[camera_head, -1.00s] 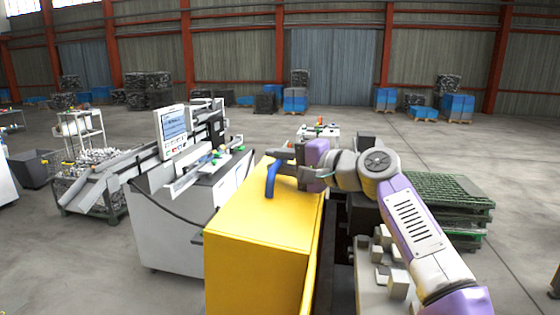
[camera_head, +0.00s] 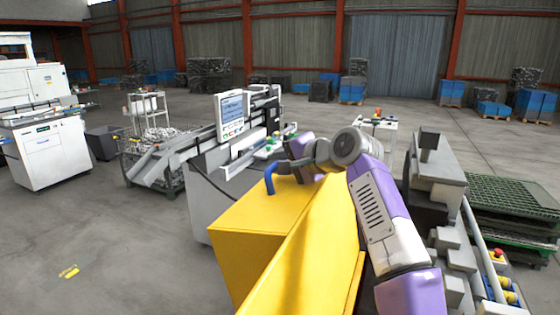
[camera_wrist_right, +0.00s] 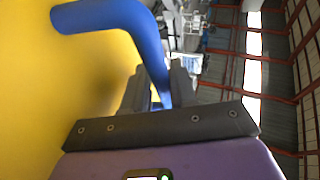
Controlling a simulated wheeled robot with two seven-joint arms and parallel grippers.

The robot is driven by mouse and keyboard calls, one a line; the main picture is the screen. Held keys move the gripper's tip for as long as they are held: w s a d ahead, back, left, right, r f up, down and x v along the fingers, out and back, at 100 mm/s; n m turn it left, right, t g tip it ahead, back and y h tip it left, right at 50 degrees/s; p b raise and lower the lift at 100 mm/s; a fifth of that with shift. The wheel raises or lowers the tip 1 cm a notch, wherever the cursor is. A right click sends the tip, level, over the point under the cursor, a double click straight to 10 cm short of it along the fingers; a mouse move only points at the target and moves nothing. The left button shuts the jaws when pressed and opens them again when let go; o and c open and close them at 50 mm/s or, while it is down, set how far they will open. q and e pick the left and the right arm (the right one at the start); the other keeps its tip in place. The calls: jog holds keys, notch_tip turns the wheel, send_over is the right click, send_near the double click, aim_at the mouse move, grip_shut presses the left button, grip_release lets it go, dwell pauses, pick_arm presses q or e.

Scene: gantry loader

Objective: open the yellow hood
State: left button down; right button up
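The yellow hood (camera_head: 262,206) fills the lower middle of the head view, with a broad yellow side panel (camera_head: 310,255) facing me. A blue bent handle (camera_head: 270,177) stands on its top near the far left edge. My right gripper (camera_head: 284,166) reaches over the hood from the right and is at the handle. In the right wrist view, the blue handle (camera_wrist_right: 146,32) runs between the two fingers (camera_wrist_right: 158,88), which are shut on it; the yellow surface lies to the left. My left gripper is not in view.
Grey machine parts (camera_head: 440,175) lie open to the right of the hood. A machine with a screen (camera_head: 232,115) stands behind it on the left. Green grating stacks (camera_head: 510,200) are at the right. The floor (camera_head: 110,235) at left is clear.

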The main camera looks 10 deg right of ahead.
jog(key=shift+o, duration=1.2)
jog(key=shift+s+a, duration=0.1)
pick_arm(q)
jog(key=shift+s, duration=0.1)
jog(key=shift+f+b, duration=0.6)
pick_arm(e)
jog(key=shift+v, duration=3.7)
